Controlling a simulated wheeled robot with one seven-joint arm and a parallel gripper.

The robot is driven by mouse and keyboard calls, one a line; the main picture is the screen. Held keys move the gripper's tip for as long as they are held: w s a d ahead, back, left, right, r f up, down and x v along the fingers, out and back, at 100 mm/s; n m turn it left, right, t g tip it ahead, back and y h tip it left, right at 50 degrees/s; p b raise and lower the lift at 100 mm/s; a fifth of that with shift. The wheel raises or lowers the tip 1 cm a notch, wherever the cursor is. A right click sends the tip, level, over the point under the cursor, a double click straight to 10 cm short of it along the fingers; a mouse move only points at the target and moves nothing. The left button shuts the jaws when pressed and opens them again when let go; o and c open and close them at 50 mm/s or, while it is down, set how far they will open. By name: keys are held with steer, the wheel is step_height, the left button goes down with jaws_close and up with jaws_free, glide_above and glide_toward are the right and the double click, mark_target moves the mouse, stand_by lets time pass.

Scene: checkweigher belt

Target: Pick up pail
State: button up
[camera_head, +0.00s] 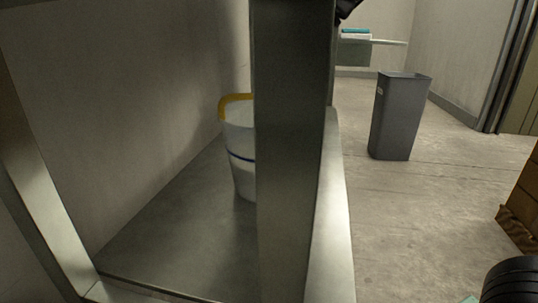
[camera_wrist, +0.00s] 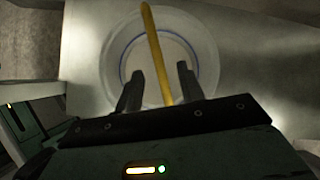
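The pail (camera_head: 241,165) is a white, translucent bucket with a blue band and a yellow handle (camera_head: 232,101). It stands upright on a grey metal surface, and a metal post hides its right part in the head view. The wrist view looks down on the pail (camera_wrist: 205,62), with the handle (camera_wrist: 153,45) running between my fingers. My gripper (camera_wrist: 158,72) is open above the pail, its two fingers apart on either side of the handle. I see a gap between the handle and each finger. The gripper does not show in the head view.
The metal post (camera_head: 288,150) stands in front of the pail, and a wall (camera_head: 120,90) rises behind it. A grey bin (camera_head: 397,120) stands on the floor to the right. A brown box-like object (camera_head: 525,205) is at the right edge. The floor between is clear.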

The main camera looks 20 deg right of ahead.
steer(key=b+x, duration=0.2)
steer(key=x, duration=0.2)
steer(key=shift+d+f, duration=0.1)
steer(key=shift+f, duration=0.15)
steer(key=shift+r, duration=0.1)
jaws_close()
steer(key=shift+r, duration=0.1)
steer(key=shift+r+p, duration=1.75)
steer(key=shift+r, duration=0.05)
steer(key=shift+d, duration=0.15)
steer(key=s+d+p, duration=0.2)
steer(key=s+d, duration=0.2)
steer(key=d, duration=0.3)
steer(key=s+d+p, duration=0.3)
steer(key=s+d, duration=0.1)
steer(key=d, duration=0.4)
steer(key=shift+s+d+p, duration=0.25)
steer(key=shift+p, duration=0.1)
steer(key=shift+f, duration=0.1)
